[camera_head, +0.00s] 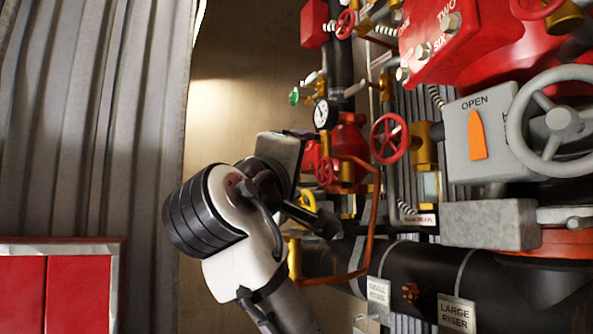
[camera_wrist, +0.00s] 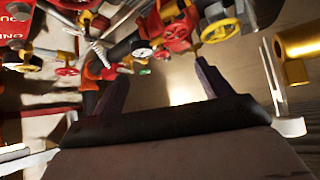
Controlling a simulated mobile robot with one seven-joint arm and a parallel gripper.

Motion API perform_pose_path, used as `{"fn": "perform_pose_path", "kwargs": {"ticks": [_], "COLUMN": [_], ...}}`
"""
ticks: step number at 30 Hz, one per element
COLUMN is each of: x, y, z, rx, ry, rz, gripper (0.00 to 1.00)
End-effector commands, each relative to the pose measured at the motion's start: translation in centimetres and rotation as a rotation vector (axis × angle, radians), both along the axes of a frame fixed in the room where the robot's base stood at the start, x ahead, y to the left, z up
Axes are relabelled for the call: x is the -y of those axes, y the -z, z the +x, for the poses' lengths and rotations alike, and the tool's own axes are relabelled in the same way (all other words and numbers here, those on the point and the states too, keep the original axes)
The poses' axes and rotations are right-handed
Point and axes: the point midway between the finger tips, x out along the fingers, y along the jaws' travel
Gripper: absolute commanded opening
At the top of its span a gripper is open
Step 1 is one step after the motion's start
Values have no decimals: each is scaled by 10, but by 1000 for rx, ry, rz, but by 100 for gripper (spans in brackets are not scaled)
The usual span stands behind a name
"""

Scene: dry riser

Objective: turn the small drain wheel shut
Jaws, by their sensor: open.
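Which wheel is the drain wheel I cannot tell for certain; no label on one is readable. A yellow wheel (camera_head: 307,208) shows behind my arm in the head view, partly hidden. A yellow wheel also shows in the wrist view (camera_wrist: 222,30), at the top, beyond the right finger and apart from it. A small red wheel (camera_head: 325,170) sits on the pipework just right of my gripper. My gripper (camera_wrist: 158,78) is open, with its two dark fingers spread and nothing between them. In the head view the fingers are mostly hidden behind the wrist.
A larger red wheel (camera_head: 389,138), a pressure gauge (camera_head: 325,114) and a small green wheel (camera_head: 294,96) crowd the pipes. An orange bent pipe (camera_head: 375,215) runs close by. A large grey handwheel (camera_head: 558,120) stands right. The tan wall (camera_head: 235,80) area is clear.

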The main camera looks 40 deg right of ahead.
Motion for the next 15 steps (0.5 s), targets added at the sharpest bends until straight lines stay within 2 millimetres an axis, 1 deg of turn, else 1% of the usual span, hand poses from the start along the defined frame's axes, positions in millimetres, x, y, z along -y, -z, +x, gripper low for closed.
{"fn": "perform_pose_path", "kwargs": {"ticks": [4, 7, 11, 15], "x": [0, 4, 16, 26], "y": [-1, -8, -17, -18], "z": [0, 1, 5, 7], "rx": [-1, -35, -152, -285], "ry": [0, 3, 8, 5], "rz": [0, 12, 53, 94], "gripper": [77, 77, 77, 77]}}
